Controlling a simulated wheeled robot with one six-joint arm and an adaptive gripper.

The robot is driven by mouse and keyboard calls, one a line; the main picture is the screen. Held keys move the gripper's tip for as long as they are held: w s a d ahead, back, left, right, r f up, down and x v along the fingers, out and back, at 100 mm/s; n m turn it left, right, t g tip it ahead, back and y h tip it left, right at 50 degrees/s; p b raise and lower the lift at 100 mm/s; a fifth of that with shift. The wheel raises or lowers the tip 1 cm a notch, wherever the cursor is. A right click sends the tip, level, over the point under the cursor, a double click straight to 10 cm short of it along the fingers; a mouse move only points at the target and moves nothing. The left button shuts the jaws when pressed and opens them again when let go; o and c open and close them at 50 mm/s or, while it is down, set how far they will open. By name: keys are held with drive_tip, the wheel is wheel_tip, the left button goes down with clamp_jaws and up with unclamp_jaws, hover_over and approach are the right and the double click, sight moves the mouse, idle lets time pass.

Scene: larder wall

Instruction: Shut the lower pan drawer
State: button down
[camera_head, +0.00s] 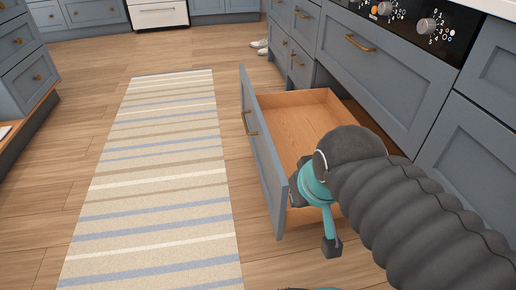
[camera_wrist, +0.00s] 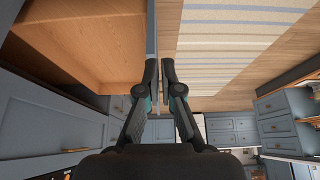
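The lower pan drawer stands pulled out, with a blue-grey front (camera_head: 262,150) and a bare wooden inside (camera_head: 300,120). Its brass handle (camera_head: 248,122) is on the outer face. In the head view my gripper (camera_head: 312,190) is at the near end of the drawer front, mostly hidden by my wrist and dark arm sleeve. In the wrist view my gripper's two dark fingers (camera_wrist: 160,68) stand close together at the edge of the drawer front (camera_wrist: 151,28). A narrow gap shows between them. Whether they grip the panel is unclear. The wooden inside (camera_wrist: 85,40) lies left of the fingers.
A striped rug (camera_head: 155,170) lies on the wooden floor left of the drawer. An oven control panel (camera_head: 420,22) and closed fronts (camera_head: 370,62) are above and right. Blue cabinets (camera_head: 22,60) stand at left. White shoes (camera_head: 260,45) are near the far cabinets.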

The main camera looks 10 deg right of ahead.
drive_tip(key=w+a+f+n+g+h+p, duration=0.1)
drive_tip(key=w+a+n+g+p, duration=0.15)
drive_tip(key=w+n, duration=0.45)
drive_tip(key=w+a+n+g+h+p, duration=0.15)
drive_tip(key=w+a+n+p, duration=0.25)
drive_tip(key=w, duration=0.5)
drive_tip(key=w+a+f+n+g+h+p, duration=0.1)
drive_tip(key=w+a+n+h+p, duration=0.15)
drive_tip(key=w+n, duration=0.4)
drive_tip(key=d+f, duration=0.7)
drive_tip(key=f, duration=0.2)
drive_tip(key=shift+w+d+f+y+b, duration=0.2)
drive_tip(key=shift+w+d+y+b, duration=0.1)
drive_tip(key=shift+d+b, duration=0.15)
